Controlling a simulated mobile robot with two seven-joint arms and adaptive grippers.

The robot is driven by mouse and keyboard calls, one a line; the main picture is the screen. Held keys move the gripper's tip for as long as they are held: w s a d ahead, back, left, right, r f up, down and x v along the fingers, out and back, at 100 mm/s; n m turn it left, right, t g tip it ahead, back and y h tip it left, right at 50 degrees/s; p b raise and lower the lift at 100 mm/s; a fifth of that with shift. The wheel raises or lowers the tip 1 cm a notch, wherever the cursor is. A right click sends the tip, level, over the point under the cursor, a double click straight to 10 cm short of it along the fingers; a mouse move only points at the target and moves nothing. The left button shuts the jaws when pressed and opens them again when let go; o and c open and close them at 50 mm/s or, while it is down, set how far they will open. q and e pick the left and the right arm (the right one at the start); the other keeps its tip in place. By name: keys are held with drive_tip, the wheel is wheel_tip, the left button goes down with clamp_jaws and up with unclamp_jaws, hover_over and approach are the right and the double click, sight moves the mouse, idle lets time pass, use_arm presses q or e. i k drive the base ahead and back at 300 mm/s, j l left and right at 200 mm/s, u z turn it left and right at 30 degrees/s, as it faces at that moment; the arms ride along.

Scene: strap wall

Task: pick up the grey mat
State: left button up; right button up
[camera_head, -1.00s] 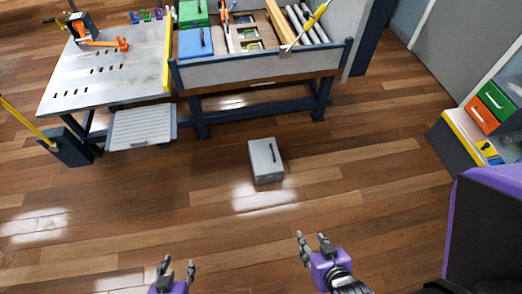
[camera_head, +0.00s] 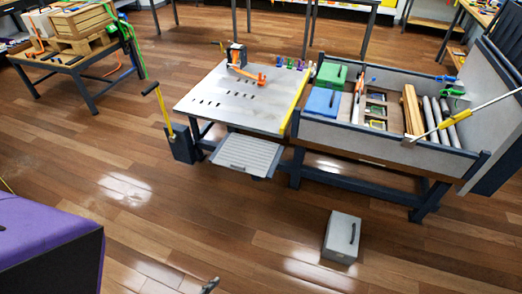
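I cannot make out a grey mat for certain. A grey slatted panel (camera_head: 245,155) juts out low under the front of the grey-topped workbench (camera_head: 215,112); I cannot tell whether it is a mat. A grey case (camera_head: 342,238) with a dark handle lies on the floor at the lower right. A single grey fingertip (camera_head: 210,286) shows at the bottom edge, apart from these things. It seems to belong to my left gripper, the rest of which is out of frame. My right gripper is not in view.
A wooden-floored open area (camera_head: 120,220) lies at left and centre. A grey trough (camera_head: 380,138) with green and blue cases, planks and tubes adjoins the workbench. A dark post base (camera_head: 184,147) with a yellow bar stands left of it. Another table (camera_head: 70,68) stands at back left.

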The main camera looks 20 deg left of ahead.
sight(250, 155)
drive_tip(key=i+j+z, duration=0.1)
drive_tip(key=j, duration=0.25)
drive_tip(key=i+j+z, duration=0.1)
drive_tip(key=i+j, duration=0.15)
drive_tip(key=j, duration=0.15)
drive_tip(key=i+j, duration=0.15)
drive_tip(key=j, duration=0.25)
drive_tip(key=i+j+z, duration=0.15)
drive_tip(key=j, duration=0.25)
drive_tip(key=i+j+z, duration=0.1)
drive_tip(key=j, duration=0.3)
drive_tip(key=i+j+z, duration=0.1)
drive_tip(key=j, duration=0.3)
